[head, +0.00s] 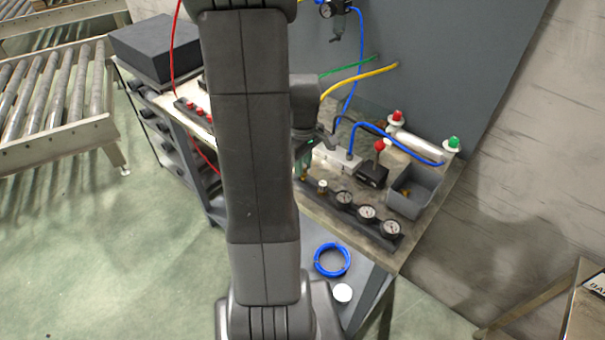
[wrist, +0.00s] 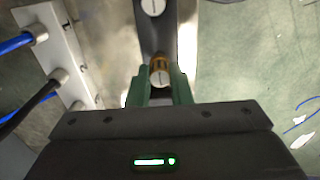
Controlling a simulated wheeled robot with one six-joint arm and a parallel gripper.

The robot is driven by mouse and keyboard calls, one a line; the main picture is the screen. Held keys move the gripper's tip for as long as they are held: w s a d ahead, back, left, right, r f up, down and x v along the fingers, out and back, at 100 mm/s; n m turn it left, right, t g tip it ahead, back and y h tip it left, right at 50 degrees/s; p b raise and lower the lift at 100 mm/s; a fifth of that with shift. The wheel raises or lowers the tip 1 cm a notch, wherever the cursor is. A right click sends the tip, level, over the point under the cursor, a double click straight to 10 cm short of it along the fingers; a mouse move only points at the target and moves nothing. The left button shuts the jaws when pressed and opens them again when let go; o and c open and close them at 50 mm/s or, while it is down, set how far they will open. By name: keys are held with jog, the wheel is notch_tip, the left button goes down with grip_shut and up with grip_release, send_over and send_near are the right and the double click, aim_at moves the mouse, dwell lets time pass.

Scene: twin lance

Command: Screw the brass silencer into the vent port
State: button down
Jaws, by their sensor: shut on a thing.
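My gripper (wrist: 160,74) has green fingers and is shut on a small brass fitting with a pale round top, the silencer (wrist: 160,62), in the wrist view. The silencer is over the dark rack strip (wrist: 168,30); I cannot tell whether it is seated there or lifted. In the head view my arm hides most of the gripper (head: 304,160). A pale manifold block (wrist: 58,48) with blue and black hoses stands to the left in the wrist view, and also shows in the head view (head: 338,160). I cannot tell which opening is the vent port.
A second pale-topped brass fitting (wrist: 153,7) stands on the rack. Several round gauges (head: 367,213) line the rack's right part. A grey bin (head: 414,192) and a red-knobbed lever valve (head: 374,172) stand behind. A blue hose coil (head: 332,260) lies on the lower shelf.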

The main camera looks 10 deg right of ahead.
jog(key=shift+r+p, duration=0.9)
jog(key=shift+r, duration=0.55)
